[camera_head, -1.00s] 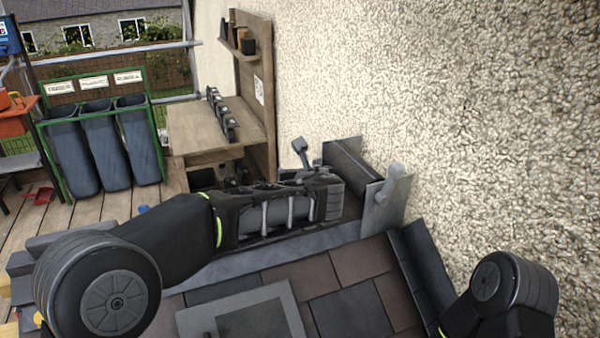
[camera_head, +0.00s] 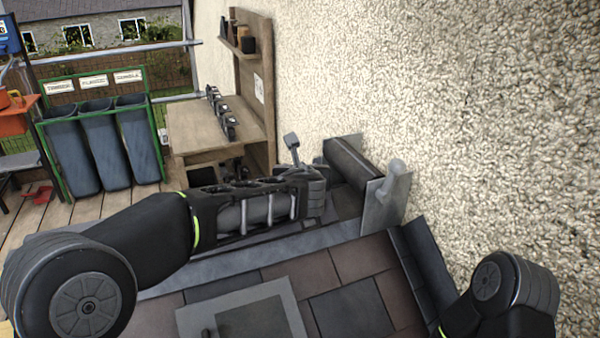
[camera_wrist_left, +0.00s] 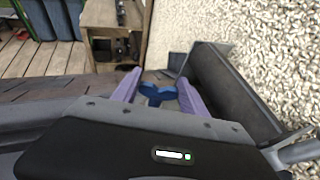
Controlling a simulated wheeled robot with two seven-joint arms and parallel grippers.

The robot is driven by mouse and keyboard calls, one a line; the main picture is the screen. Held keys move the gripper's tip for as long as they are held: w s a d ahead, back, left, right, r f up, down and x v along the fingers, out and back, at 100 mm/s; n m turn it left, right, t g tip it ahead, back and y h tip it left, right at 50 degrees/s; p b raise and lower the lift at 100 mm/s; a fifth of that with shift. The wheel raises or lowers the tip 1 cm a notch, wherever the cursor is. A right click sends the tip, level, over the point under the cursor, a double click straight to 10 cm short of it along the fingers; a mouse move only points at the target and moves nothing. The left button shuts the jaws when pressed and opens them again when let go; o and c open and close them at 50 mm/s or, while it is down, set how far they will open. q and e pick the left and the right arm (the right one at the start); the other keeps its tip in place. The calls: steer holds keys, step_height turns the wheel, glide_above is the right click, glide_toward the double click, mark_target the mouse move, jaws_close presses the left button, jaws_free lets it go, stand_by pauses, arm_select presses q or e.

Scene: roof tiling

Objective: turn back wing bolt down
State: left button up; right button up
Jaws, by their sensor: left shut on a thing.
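In the left wrist view a blue wing bolt (camera_wrist_left: 157,94) with two rounded wings sits between the purple fingers of my left gripper (camera_wrist_left: 159,80). The left gripper is shut on the wing bolt, with one finger on each side of it. The bolt's shank and seat are hidden below the wings. In the head view my left arm reaches in from the left to the far edge of the roof, and its hand hides the bolt. Of my right arm only a rounded link shows at the lower right; the right gripper is out of view.
A dark roll-like ridge piece (camera_head: 352,163) and an upright grey plate (camera_head: 385,203) stand beside the hand, near the rough wall (camera_head: 480,120). Slate tiles (camera_head: 350,312) and a grey framed hatch (camera_head: 285,292) lie in front. A wooden bench (camera_head: 195,125) and bins (camera_head: 95,150) stand behind.

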arm_select(q)
steer(key=o, duration=1.4)
steer(key=shift+s+r, duration=0.1)
steer(key=b+v, duration=0.1)
steer(key=v, duration=0.6)
steer(key=shift+s+r, duration=0.15)
steer(key=shift+s, duration=0.1)
steer(key=shift+a, duration=0.1)
